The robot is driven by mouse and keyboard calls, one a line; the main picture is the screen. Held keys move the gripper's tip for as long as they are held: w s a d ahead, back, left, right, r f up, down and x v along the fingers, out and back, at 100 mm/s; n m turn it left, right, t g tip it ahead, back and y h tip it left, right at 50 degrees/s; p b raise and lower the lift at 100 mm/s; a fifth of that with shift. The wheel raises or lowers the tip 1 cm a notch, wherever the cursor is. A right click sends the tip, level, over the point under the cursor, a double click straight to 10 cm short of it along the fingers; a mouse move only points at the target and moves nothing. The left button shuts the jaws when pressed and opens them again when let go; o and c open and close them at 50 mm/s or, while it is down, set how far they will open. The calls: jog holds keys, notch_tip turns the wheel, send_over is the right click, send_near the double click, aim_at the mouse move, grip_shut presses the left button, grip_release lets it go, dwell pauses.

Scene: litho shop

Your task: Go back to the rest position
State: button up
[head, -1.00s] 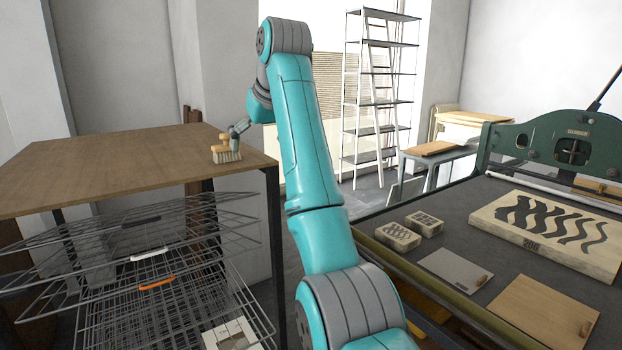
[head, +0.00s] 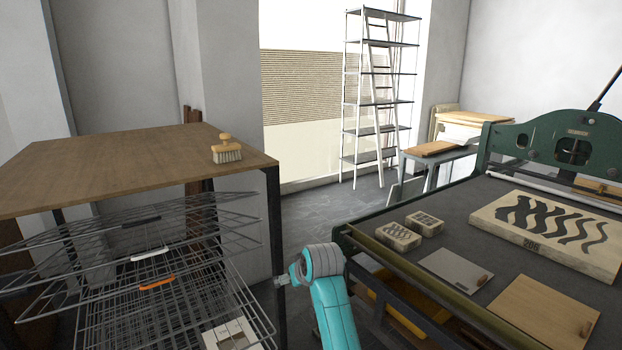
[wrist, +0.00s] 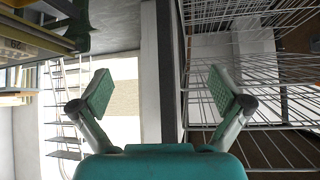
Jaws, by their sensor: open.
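My gripper (wrist: 160,90) shows in the wrist view with its two fingers spread wide and nothing between them. In the head view my teal arm is folded low, between the wire rack and the press; the gripper is mostly out of sight there. A brush (head: 226,150) with a wooden handle and pale bristles stands on the wooden top (head: 120,165) of the drying rack, near its right corner. The gripper is well apart from it.
Wire drying shelves (head: 150,255) stand left of my arm, with a dark post (head: 274,250) close by. The press bed (head: 455,215) is on the right, holding a large patterned stone (head: 550,232) and two small blocks (head: 398,236). A shelving unit (head: 380,100) stands behind, with open floor before it.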

jog(key=s+d+f+m+t, duration=0.1)
jog(key=s+d+f, duration=0.3)
jog(key=s+f, duration=0.3)
jog(key=s+d+f+t+h, duration=0.1)
jog(key=s+d+f, duration=0.2)
jog(key=s+f, duration=0.45)
jog(key=s+d+f+m, duration=0.1)
jog(key=s+d+f, duration=0.3)
jog(key=f, duration=0.5)
jog(key=s+d+f+t, duration=0.1)
jog(key=s+d+f, duration=0.1)
jog(key=s, duration=0.4)
jog(key=s+d+f, duration=0.2)
jog(key=s, duration=0.4)
jog(key=s+d+r+m+t+h, duration=0.1)
jog(key=s+d, duration=0.2)
jog(key=s, duration=0.7)
jog(key=s+d+r+m+t, duration=0.1)
jog(key=s+d+r, duration=0.1)
jog(key=s, duration=0.8)
jog(key=s+d+r+t+h, duration=0.1)
jog(key=s+d+r, duration=0.1)
jog(key=s+r, duration=1.2)
jog(key=shift+s+d+r+t, duration=0.2)
jog(key=shift+s+t, duration=0.1)
jog(key=shift+s, duration=0.95)
